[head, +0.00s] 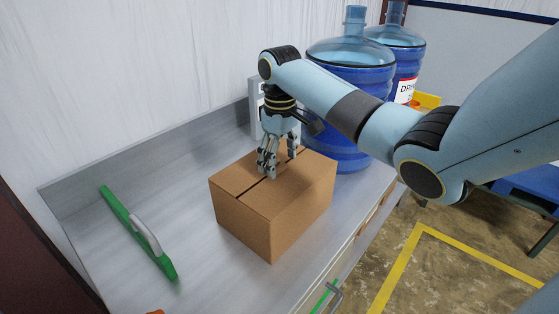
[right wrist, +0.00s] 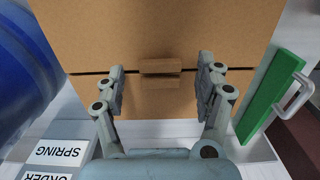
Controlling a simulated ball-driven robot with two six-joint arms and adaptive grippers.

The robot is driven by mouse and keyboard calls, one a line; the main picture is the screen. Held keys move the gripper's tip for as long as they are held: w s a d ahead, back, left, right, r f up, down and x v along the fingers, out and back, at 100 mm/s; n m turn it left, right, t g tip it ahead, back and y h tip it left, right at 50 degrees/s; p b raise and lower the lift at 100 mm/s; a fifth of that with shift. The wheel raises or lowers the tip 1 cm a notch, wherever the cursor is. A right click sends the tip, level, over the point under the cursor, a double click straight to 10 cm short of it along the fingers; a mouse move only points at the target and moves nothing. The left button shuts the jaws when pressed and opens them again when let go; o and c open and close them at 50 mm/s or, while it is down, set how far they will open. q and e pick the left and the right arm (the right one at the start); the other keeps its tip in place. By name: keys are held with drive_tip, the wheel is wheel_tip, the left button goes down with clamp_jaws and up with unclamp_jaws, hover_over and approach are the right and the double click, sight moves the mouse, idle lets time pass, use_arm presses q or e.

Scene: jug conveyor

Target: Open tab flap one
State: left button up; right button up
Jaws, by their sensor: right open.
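A brown cardboard box (head: 275,219) stands on the grey counter in the head view, its top flaps meeting at a seam. My right gripper (head: 269,168) points down over the far part of the box top. In the right wrist view the box (right wrist: 160,32) fills the upper middle, with a dark seam across it. A small cardboard tab (right wrist: 160,75) straddles the seam. My right gripper (right wrist: 162,85) is open, with one finger on each side of the tab and apart from it. The flaps look closed. My left gripper is not in view.
Two blue water jugs (head: 345,95) stand behind the box at the right. A green bar with a white handle (head: 144,236) lies on the counter (head: 100,200) to the left. The counter between bar and box is clear. Yellow floor lines (head: 398,268) lie beyond the counter edge.

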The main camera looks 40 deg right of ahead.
drive_tip(key=shift+s+f, duration=0.1)
drive_tip(key=shift+f, duration=0.65)
drive_tip(key=shift+c, duration=0.8)
drive_tip(key=c, duration=0.4)
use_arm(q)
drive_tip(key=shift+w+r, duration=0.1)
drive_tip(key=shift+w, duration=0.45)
use_arm(e)
clamp_jaws()
